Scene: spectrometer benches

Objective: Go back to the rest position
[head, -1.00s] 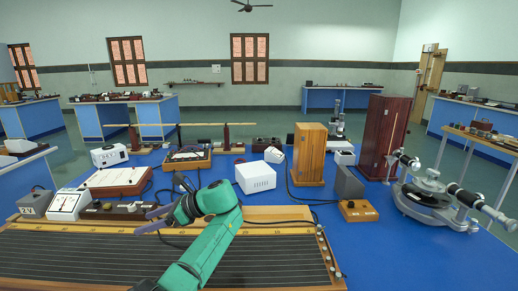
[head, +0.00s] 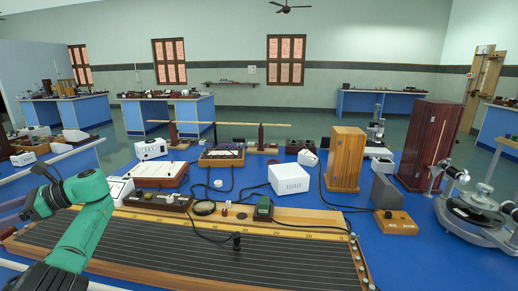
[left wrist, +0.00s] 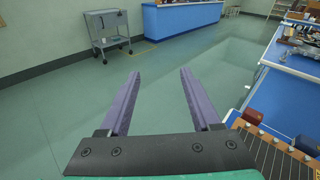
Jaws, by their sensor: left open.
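My left gripper (head: 34,188) is at the left edge of the head view, left of the long ribbed wooden board (head: 200,240), with its green arm running up from the lower left. In the left wrist view the same gripper (left wrist: 159,73) has its two purple fingers spread apart. Nothing is between them, and the floor shows beyond. My right gripper is not in view.
The blue bench carries a white box (head: 289,179), a wooden cabinet (head: 345,160), a dark red cabinet (head: 428,145) and a spectrometer (head: 474,208). In the left wrist view, a grey trolley (left wrist: 108,32) stands on open floor, and a board's edge (left wrist: 262,150) lies at lower right.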

